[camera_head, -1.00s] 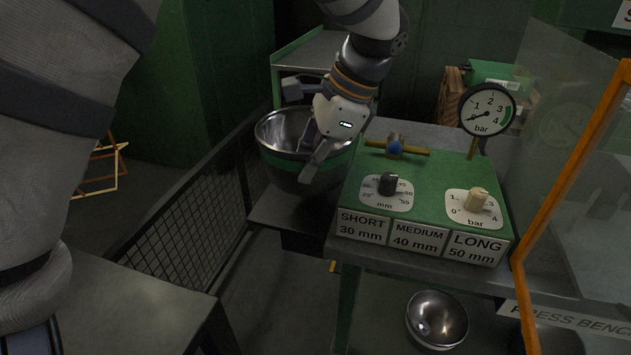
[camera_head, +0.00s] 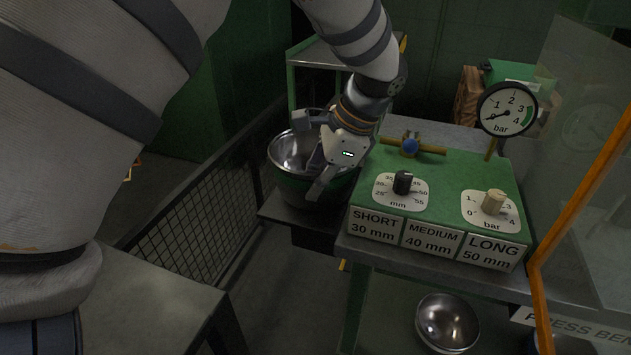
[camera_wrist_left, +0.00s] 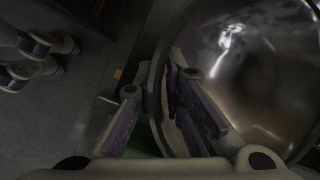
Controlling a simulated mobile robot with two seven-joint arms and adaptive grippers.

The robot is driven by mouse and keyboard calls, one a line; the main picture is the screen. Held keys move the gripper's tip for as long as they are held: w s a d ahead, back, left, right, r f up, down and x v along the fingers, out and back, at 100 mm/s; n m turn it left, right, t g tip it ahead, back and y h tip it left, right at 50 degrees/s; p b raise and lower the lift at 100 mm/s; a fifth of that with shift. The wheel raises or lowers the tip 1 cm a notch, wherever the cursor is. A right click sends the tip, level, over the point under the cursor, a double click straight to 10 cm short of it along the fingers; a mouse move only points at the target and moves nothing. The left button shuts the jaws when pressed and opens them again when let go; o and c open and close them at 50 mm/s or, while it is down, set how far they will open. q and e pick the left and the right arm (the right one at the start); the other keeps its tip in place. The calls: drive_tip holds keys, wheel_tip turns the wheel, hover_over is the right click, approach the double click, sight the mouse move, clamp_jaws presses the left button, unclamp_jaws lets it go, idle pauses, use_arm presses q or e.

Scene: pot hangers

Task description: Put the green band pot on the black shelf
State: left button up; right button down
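The green band pot (camera_head: 290,188) is a round steel bowl with a green band, left of the green press box. It appears to rest on the small dark shelf (camera_head: 278,207), apparently the black shelf. Its underside contact is partly hidden. My left gripper (camera_head: 318,170) is over the pot's near right rim. In the left wrist view, the pot (camera_wrist_left: 262,90) fills the right side. The left gripper's fingers (camera_wrist_left: 160,105) are apart, one inside the pot and one outside, with the rim between them and a visible gap at the outer finger. My right gripper is not in view.
The green press box (camera_head: 450,190) with knobs and a gauge (camera_head: 508,108) stands close right of the pot. A mesh fence (camera_head: 205,215) runs along the left. Another steel bowl (camera_head: 447,322) sits below the bench. A grey table (camera_head: 160,300) is at lower left.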

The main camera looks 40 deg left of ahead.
use_arm(q)
drive_tip(key=o, duration=0.4)
drive_tip(key=shift+o, duration=0.2)
drive_tip(key=v, duration=1.2)
